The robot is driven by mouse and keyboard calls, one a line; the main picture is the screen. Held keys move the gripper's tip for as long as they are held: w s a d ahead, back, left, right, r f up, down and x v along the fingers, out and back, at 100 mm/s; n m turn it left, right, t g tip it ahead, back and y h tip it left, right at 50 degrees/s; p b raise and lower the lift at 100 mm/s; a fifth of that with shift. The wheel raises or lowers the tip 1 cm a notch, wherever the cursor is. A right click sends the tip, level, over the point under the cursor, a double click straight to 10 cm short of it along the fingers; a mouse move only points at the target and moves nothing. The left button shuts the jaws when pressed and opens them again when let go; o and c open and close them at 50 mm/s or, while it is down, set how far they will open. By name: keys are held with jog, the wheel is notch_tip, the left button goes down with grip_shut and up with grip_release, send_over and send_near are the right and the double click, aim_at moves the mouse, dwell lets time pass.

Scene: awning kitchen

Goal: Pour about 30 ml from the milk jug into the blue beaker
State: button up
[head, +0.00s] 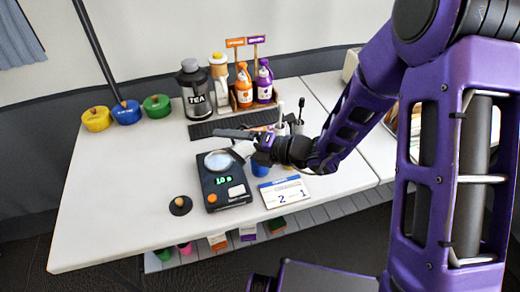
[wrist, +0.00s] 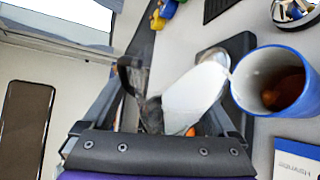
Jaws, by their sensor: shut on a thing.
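The white milk jug (wrist: 195,97) is held between the fingers of my gripper (wrist: 178,100) in the wrist view. It looks tilted, with its narrow end by the blue beaker's rim. I cannot tell whether it touches or whether milk is flowing. In the head view the jug (head: 243,148) shows just left of my gripper (head: 262,147), partly hidden. The blue beaker (head: 260,168) stands on the table below my gripper, right of the scale. In the wrist view the beaker (wrist: 283,97) is open towards me with brown liquid inside.
A black scale (head: 224,182) with a lit display sits left of the beaker. A card (head: 286,192) showing 2 and 1 lies to the right.

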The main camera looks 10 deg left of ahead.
jog(key=shift+s, duration=0.1)
dwell(0.4)
jog(key=shift+s+a, duration=0.1)
jog(key=shift+s, duration=0.1)
jog(key=shift+w, duration=0.2)
dwell(0.5)
jog(key=shift+s+r+m+p, duration=0.2)
jog(key=shift+m+p, duration=0.1)
jog(key=shift+p, duration=0.15)
jog(key=shift+r+m+y+p, duration=0.25)
jog(key=shift+m+y+p, duration=0.15)
jog(key=shift+p, duration=0.4)
dwell(0.5)
